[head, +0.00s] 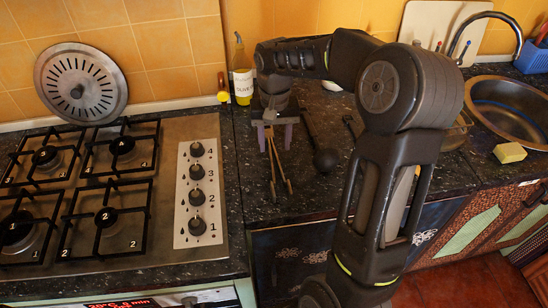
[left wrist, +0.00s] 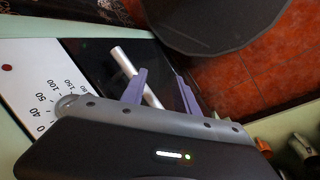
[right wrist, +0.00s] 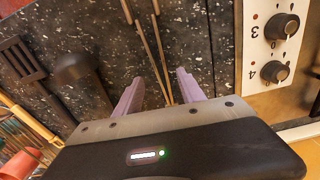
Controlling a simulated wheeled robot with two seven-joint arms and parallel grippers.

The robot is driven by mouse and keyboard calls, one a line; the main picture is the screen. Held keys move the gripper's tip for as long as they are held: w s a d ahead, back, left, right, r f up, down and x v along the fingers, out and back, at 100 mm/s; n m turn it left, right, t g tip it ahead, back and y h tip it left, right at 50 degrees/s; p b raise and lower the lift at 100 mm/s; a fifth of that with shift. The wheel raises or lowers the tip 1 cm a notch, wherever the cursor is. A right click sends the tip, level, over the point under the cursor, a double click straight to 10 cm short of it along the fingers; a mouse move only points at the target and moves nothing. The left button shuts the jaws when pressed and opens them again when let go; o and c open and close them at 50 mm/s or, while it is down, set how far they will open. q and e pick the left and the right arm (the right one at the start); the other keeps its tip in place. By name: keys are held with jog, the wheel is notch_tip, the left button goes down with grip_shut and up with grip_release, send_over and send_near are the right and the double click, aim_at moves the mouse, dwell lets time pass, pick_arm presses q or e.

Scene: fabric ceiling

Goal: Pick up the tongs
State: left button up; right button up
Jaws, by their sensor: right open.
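The tongs (head: 275,170), two thin wooden-brown arms, lie on the dark speckled counter just right of the stove. My right gripper (head: 275,147) is above their far end, with its two purple fingers apart on either side. In the right wrist view the tongs (right wrist: 148,52) run between the open fingers of my right gripper (right wrist: 160,84); no grip on them shows.
A black ladle (head: 326,159) lies right of the tongs, and a dark slotted turner (right wrist: 20,62) lies beyond it. An oil bottle (head: 242,75) stands by the wall. The gas stove (head: 208,250) is at left. A sink (head: 508,100) and yellow sponge (head: 509,152) are at right.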

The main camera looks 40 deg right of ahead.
aim_at(274, 163)
notch_tip(274, 163, down, 5)
jog(key=shift+r+p, duration=0.2)
jog(key=shift+p, duration=0.35)
jog(key=shift+c, duration=0.5)
grip_shut()
